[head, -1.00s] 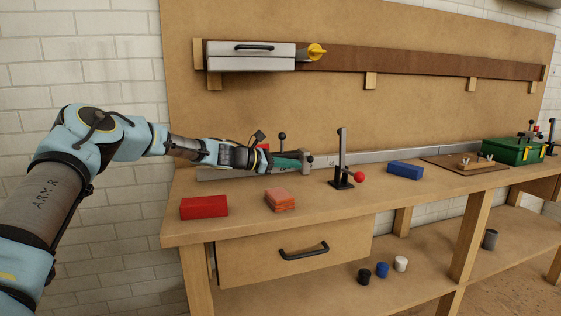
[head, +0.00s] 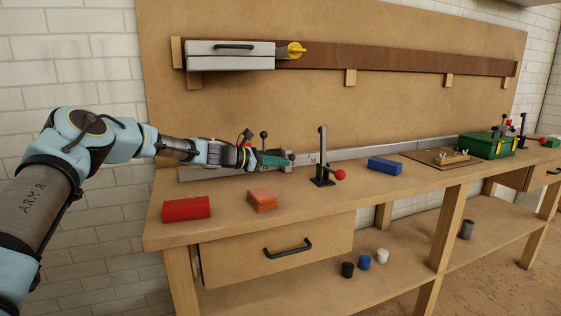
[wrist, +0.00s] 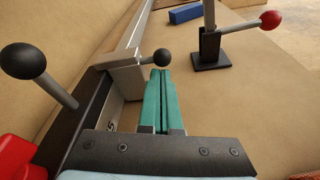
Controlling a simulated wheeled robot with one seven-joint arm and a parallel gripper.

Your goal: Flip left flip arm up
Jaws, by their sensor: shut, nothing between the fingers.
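My gripper (head: 290,157) has green fingers pressed together, with nothing between them. It is over the left part of the metal rail (head: 345,153) on the bench. In the wrist view the fingertips (wrist: 161,75) are just beside a small black ball knob (wrist: 162,58) on a grey block (wrist: 126,78); I cannot tell whether they touch. A taller lever with a black ball (wrist: 22,60) stands left of the fingers. An upright post on a black base, with a red-knobbed side lever (head: 322,160), stands right of my gripper. Which part is the left flip arm is unclear.
A red block (head: 186,208), an orange block (head: 262,199) and a blue block (head: 385,165) lie on the bench. A green box (head: 487,147) is at the far right. The front bench top between the blocks is clear.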

